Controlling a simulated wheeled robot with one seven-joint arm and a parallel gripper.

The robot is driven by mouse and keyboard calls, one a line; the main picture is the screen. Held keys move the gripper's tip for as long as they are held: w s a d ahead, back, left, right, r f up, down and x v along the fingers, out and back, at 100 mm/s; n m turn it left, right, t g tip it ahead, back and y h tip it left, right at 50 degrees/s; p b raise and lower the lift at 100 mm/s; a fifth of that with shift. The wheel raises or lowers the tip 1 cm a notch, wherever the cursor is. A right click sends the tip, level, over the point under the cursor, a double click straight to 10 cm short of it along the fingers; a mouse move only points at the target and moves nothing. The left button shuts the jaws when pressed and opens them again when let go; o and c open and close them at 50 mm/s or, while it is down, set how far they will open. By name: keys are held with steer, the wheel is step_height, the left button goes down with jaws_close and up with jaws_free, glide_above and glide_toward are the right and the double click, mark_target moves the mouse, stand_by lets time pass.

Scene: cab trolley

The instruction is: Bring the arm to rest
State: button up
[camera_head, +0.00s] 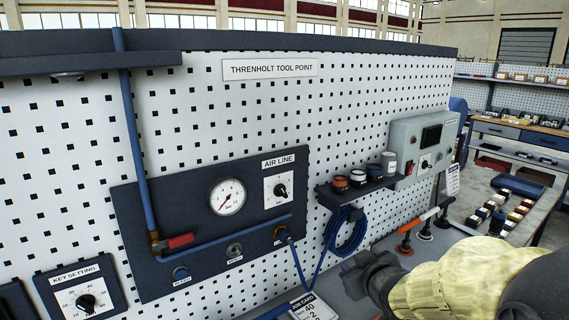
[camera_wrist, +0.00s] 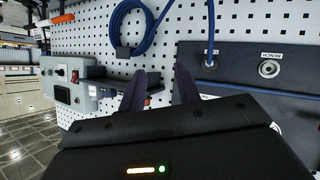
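My gripper (camera_wrist: 161,84) shows in the wrist view with its two dark fingers apart and nothing between them. It faces the white pegboard (camera_wrist: 228,28). In the head view my gripper (camera_head: 362,272) is a dark shape at the lower right, in front of the bench and below the coiled blue hose (camera_head: 346,232). My arm comes in from the right in a pale yellow sleeve. The fingertips are too small in the head view to tell their gap there.
An air line panel (camera_head: 218,262) with a gauge is on the board, left of my gripper. A small shelf (camera_head: 358,190) with several pots and a grey control box (camera_head: 408,134) are beyond it. A job card (camera_head: 312,308) and small tools crowd the bench.

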steer(key=s+f+m+g, duration=0.2)
steer(key=s+f+g, duration=0.3)
steer(key=s, duration=0.3)
steer(key=s+a+f+m+g+h+p, duration=0.1)
steer(key=s+f+m+g, duration=0.2)
steer(key=s+f+g, duration=0.2)
steer(key=s+f, duration=0.2)
steer(key=s, duration=0.1)
steer(key=shift+s+h, duration=0.3)
steer(key=shift+s, duration=0.1)
steer(key=shift+w, duration=0.1)
